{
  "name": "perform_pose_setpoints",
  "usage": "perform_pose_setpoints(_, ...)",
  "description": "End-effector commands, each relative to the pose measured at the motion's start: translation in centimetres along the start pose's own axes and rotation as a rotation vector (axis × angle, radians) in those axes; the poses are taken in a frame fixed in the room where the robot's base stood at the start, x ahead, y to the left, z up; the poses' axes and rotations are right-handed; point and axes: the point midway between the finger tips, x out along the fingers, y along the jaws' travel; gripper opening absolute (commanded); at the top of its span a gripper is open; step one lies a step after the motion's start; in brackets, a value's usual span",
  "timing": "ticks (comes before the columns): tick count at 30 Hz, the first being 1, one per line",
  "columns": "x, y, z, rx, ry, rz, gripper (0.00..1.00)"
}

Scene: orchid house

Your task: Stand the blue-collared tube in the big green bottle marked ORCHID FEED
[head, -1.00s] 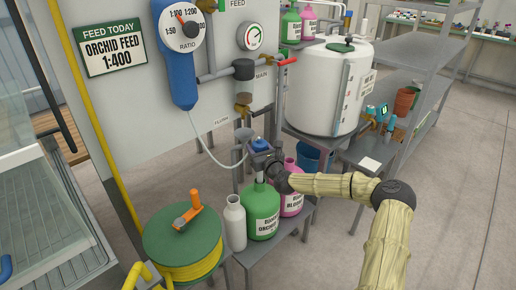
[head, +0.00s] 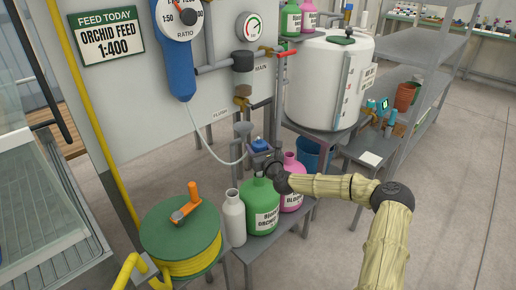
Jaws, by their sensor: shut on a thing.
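The big green bottle (head: 262,212) marked ORCHID FEED stands on a low grey bench, its mouth just below my gripper. My gripper (head: 259,160) is shut on the blue-collared tube, right over the bottle's neck. The blue collar (head: 260,144) shows on top of the jaws. A pale thin hose (head: 205,146) runs from it up to the blue doser (head: 177,65) on the wall panel. The tube's lower part is hidden by the jaws and bottle neck, so I cannot tell how deep it sits.
A pink bottle (head: 291,190) stands close on the right of the green one, and a pale grey bottle (head: 234,218) on its left. A hose reel (head: 180,229) is in front at left. A white tank (head: 327,87) stands behind. The floor at right is clear.

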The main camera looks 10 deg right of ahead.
Motion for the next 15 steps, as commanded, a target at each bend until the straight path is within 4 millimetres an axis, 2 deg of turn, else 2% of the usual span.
perform_pose_setpoints(15,0.0,0.0,-1.8,0.0,0.0,0.0,0.26)
